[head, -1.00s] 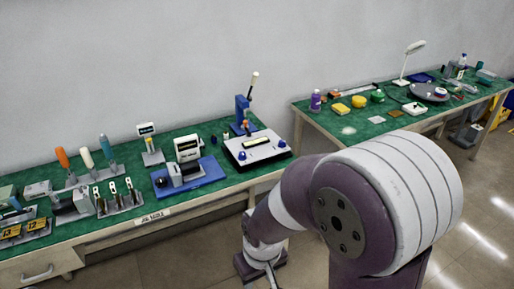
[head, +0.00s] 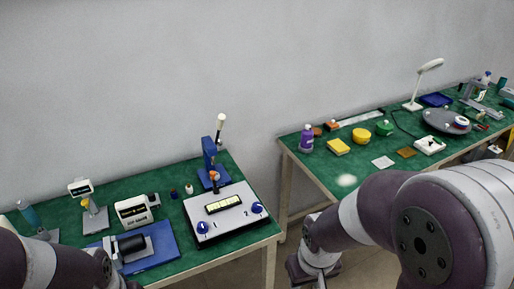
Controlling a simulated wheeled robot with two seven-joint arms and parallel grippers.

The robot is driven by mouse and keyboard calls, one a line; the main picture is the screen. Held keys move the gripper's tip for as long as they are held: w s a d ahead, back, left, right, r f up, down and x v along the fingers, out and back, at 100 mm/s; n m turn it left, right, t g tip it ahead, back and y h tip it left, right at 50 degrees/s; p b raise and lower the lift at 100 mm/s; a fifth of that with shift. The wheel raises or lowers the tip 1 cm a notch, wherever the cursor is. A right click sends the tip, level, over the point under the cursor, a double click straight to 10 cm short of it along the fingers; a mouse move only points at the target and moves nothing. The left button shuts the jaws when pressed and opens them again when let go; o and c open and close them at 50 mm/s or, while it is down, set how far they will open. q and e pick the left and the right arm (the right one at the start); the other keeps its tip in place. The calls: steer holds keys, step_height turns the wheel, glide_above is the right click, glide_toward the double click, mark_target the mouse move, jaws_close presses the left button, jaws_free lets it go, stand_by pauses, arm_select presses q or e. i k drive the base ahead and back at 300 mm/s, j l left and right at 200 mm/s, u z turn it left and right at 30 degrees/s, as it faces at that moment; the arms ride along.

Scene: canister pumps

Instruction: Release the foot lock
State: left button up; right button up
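I cannot make out a foot lock in the head view. My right arm comes in from the lower right, in front of the gap between two green-topped tables. Its wrist end and gripper (head: 314,272) hang low by the floor at the bottom edge, partly cut off, and the fingers are too unclear to tell their state. My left arm shows at the lower left corner, covering part of the left table. Its gripper is out of view.
The left table (head: 180,215) bears a white console (head: 238,222) with blue knobs, a blue lever press (head: 209,165) and a blue-based device (head: 160,252). The right table (head: 345,168) holds a lamp (head: 420,85), a purple bottle (head: 306,140) and a grey disc (head: 438,122). Floor shows between them.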

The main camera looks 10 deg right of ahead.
mark_target(213, 177)
steer(key=i+j+z, duration=0.2)
steer(key=i+z, duration=0.15)
steer(key=i+j+z, duration=0.3)
steer(key=i+l, duration=0.05)
steer(key=i, duration=0.05)
